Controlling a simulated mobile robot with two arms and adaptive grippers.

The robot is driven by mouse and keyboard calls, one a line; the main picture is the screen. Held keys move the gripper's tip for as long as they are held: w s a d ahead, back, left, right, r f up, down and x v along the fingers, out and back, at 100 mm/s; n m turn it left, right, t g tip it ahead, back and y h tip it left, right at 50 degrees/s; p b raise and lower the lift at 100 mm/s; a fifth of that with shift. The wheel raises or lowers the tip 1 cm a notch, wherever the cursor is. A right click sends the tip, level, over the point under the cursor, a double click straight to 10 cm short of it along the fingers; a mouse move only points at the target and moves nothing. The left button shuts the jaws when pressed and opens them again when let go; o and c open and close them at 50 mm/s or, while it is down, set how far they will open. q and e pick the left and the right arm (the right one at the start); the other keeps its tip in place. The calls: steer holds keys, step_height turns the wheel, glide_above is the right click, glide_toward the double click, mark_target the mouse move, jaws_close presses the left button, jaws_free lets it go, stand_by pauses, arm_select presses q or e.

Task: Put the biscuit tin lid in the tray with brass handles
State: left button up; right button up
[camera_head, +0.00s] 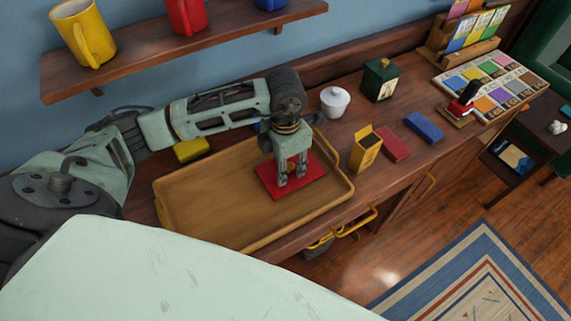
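A flat red square piece (315,168), which looks like the biscuit tin lid, is over the right part of the wooden tray (205,200) with brass handles. My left gripper (291,180) points straight down over the middle of the red piece, its fingertips at or very near its top. The fingers stand a little apart. Whether they hold a knob or grip between them cannot be seen. It is also unclear whether the red piece rests on the tray floor or hangs just above it. My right gripper is not in view.
A shelf with mugs (82,33) hangs above.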

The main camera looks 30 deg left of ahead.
arm_select(q)
steer(key=shift+r, duration=0.1)
step_height(320, 180, up, 12)
steer(key=b, duration=0.2)
stand_by(0.5)
stand_by(1.5)
